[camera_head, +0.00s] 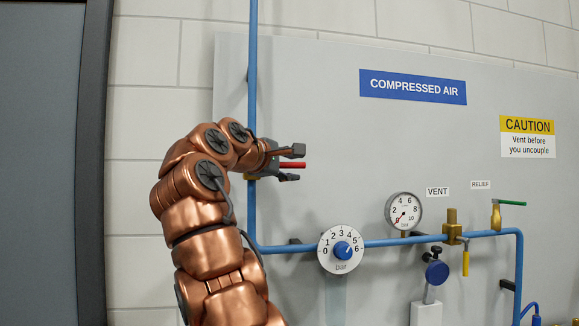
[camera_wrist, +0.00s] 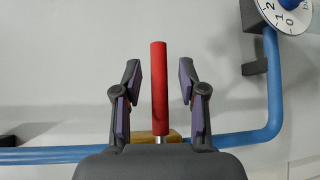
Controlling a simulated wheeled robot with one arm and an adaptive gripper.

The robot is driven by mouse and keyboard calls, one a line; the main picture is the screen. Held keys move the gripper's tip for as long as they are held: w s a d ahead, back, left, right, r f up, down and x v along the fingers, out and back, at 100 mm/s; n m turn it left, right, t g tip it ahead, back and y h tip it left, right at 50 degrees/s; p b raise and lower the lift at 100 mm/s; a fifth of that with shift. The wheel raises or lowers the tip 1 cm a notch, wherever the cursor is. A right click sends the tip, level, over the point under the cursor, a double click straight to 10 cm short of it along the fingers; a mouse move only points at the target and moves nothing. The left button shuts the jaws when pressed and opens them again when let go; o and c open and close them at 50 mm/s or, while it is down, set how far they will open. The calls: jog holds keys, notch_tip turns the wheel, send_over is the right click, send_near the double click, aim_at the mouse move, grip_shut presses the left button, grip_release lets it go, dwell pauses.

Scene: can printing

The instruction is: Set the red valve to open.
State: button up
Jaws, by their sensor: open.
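The red valve handle (camera_head: 292,165) sticks out to the right, crosswise to the vertical blue pipe (camera_head: 252,100). In the wrist view the red handle (camera_wrist: 159,85) stands upright in the picture, with a brass valve body (camera_wrist: 172,137) at its base on the pipe. My gripper (camera_head: 294,164) is open, with one finger above and one below the handle. In the wrist view my gripper (camera_wrist: 159,75) shows a gap on each side of the handle, and neither finger seems to touch it. Most of the valve body is hidden by my gripper.
A regulator dial (camera_head: 341,249) with a blue knob sits below right, and shows in the wrist view (camera_wrist: 287,10). Farther right are a pressure gauge (camera_head: 404,211), a yellow vent handle (camera_head: 466,263) and a green relief handle (camera_head: 511,203). The panel right of my gripper is bare.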

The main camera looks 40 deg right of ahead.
grip_shut()
dwell(0.6)
